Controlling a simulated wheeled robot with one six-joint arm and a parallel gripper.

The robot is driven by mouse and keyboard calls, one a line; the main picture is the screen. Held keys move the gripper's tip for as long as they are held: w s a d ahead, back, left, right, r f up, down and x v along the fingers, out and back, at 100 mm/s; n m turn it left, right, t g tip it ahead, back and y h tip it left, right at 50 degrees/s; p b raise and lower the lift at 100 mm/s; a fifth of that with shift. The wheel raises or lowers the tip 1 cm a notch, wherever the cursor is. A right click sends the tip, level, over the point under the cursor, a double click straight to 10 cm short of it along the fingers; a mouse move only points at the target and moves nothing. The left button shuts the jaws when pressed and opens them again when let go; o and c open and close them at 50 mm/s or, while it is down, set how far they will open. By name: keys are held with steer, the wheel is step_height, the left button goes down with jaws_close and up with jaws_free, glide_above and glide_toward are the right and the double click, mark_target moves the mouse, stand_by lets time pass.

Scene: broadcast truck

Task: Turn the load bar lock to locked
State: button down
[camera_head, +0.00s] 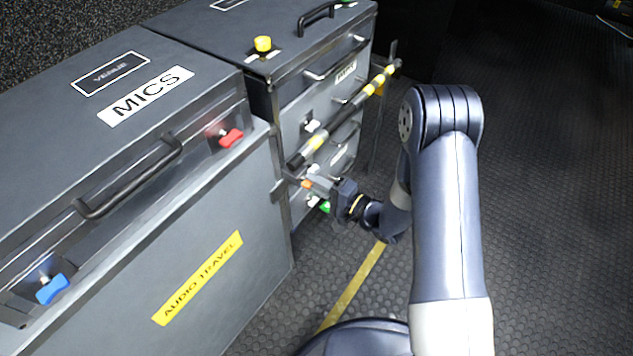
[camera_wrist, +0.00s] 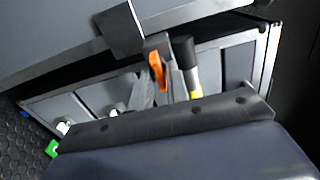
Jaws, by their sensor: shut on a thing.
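The load bar (camera_head: 345,123), black with yellow bands, runs slanting across the front of the far case. Its near end also shows in the wrist view (camera_wrist: 186,55), black with a yellow band. The small orange load bar lock (camera_head: 307,184) sits just below the bar's near end. In the wrist view the orange lock (camera_wrist: 157,70) stands upright beside the bar end. My gripper (camera_head: 313,183) reaches in from the right at the lock and is shut on it. The fingertips hide part of the lock, and I cannot read its position.
The near case (camera_head: 228,280), labelled MICS, has a red latch (camera_head: 231,138) and a blue latch (camera_head: 52,289). The far case (camera_head: 310,75) carries a yellow knob (camera_head: 262,44). A green piece (camera_head: 325,206) lies below my gripper.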

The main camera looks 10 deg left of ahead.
steer(key=c, duration=1.6)
jaws_free()
steer(key=shift+o, duration=0.2)
steer(key=p+v, duration=0.1)
steer(key=v, duration=1)
steer(key=shift+a+f, duration=0.1)
steer(key=shift+a, duration=0.1)
steer(key=b+x, duration=0.1)
steer(key=x, duration=0.9)
steer(key=shift+w+a, duration=0.2)
steer(key=shift+a, duration=0.05)
